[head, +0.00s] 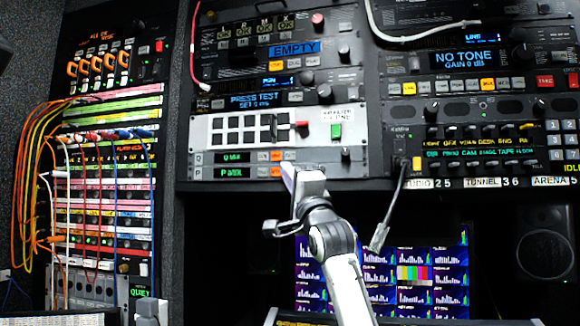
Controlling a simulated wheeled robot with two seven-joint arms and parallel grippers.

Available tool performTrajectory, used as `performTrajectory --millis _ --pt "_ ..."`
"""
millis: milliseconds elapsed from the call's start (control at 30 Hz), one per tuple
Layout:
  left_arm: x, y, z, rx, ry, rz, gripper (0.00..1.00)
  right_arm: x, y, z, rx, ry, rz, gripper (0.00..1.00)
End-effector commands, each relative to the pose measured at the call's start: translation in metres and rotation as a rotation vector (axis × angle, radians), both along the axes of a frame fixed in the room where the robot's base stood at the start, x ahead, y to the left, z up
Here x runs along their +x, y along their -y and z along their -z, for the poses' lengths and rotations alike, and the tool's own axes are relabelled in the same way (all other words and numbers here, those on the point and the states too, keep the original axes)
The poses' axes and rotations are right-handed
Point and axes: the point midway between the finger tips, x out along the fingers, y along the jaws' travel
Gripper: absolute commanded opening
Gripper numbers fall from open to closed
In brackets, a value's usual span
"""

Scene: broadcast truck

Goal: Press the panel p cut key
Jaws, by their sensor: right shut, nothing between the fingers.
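The lower grey panel strip has two rows, with a green Q MIX display above and a green P MIX display (232,172) below. Beside the P MIX display are a pale key (262,171) and an orange lit key (276,170); their lettering is too small to read. My right gripper (288,172) is shut and empty, its tips at the right end of the P row, just right of the orange key. It hides what lies behind it there. I cannot tell whether the tips touch the panel. My left gripper is not seen.
Above is a white panel with black keys (248,132), a red key and a green key (336,130). A grey cable with a plug (379,236) hangs right of my arm. Monitors (430,280) stand below. A patch bay (105,190) with many cords fills the left.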

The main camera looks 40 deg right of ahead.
Motion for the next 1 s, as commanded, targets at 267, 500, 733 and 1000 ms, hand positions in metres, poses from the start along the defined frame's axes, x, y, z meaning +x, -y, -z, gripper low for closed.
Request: performTrajectory --millis 267,500,733,1000 --pt "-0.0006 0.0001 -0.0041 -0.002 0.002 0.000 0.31 0.0047 0.0064 0.0008 0.000 0.000 0.001 0.00" --pt "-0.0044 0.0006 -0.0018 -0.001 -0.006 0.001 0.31 0.0046 0.0061 0.0010 0.000 0.000 0.001 0.00" --pt "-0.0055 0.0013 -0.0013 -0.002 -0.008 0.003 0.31 0.0046 0.0059 0.0009 0.000 0.000 0.001 0.00" --pt "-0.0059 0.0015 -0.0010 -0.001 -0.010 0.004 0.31 0.0046 0.0058 0.0008 0.000 0.000 0.001 0.00"
